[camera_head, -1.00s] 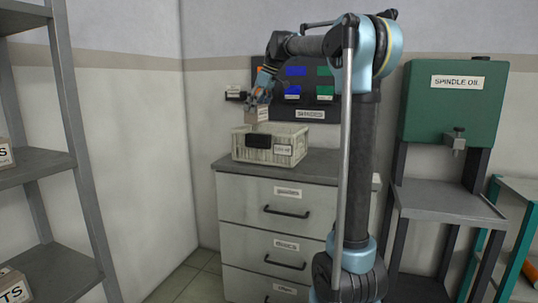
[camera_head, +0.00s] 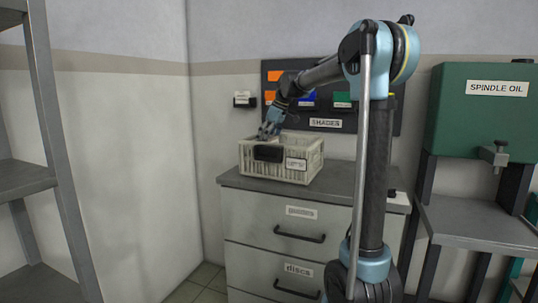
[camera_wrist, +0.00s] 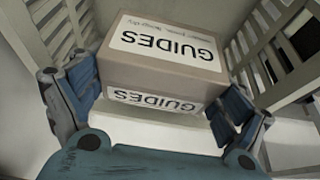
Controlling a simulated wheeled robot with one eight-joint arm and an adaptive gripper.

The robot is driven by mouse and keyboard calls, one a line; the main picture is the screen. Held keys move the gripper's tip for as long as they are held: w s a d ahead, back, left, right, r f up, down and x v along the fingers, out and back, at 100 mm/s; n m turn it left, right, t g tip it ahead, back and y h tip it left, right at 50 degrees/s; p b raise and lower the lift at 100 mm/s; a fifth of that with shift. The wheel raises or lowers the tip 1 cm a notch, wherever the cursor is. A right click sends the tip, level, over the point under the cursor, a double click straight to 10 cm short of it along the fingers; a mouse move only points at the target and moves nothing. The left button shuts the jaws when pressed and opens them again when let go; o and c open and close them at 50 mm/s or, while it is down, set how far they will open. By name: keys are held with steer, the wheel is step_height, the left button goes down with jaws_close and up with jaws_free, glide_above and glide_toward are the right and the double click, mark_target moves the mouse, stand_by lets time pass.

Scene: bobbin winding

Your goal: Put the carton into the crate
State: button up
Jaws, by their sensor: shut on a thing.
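The carton (camera_wrist: 160,70) is a tan box with white "GUIDES" labels; it fills the middle of the wrist view. My gripper (camera_wrist: 165,100) is shut on it, with a blue finger at each side. In the head view my gripper (camera_head: 268,132) reaches down into the top of the crate (camera_head: 305,172), a pale slatted box on the drawer cabinet. The carton is hidden there by the crate wall and gripper. In the wrist view the slatted crate walls (camera_wrist: 270,50) rise on both sides of the carton, and a pale floor shows below it.
The crate stands on a grey-topped drawer cabinet (camera_head: 275,225). A dark board labelled "SHADES" (camera_head: 328,123) is on the wall behind. A green spindle oil tank (camera_head: 480,115) stands to the right, and a grey shelf rack (camera_head: 60,190) to the left.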

steer(key=shift+d+f, duration=0.1)
steer(key=shift+f, duration=2.2)
steer(key=shift+f, duration=0.5)
steer(key=o, duration=0.9)
steer(key=shift+c, duration=0.2)
steer(key=shift+r, duration=0.6)
steer(key=v, duration=1.2)
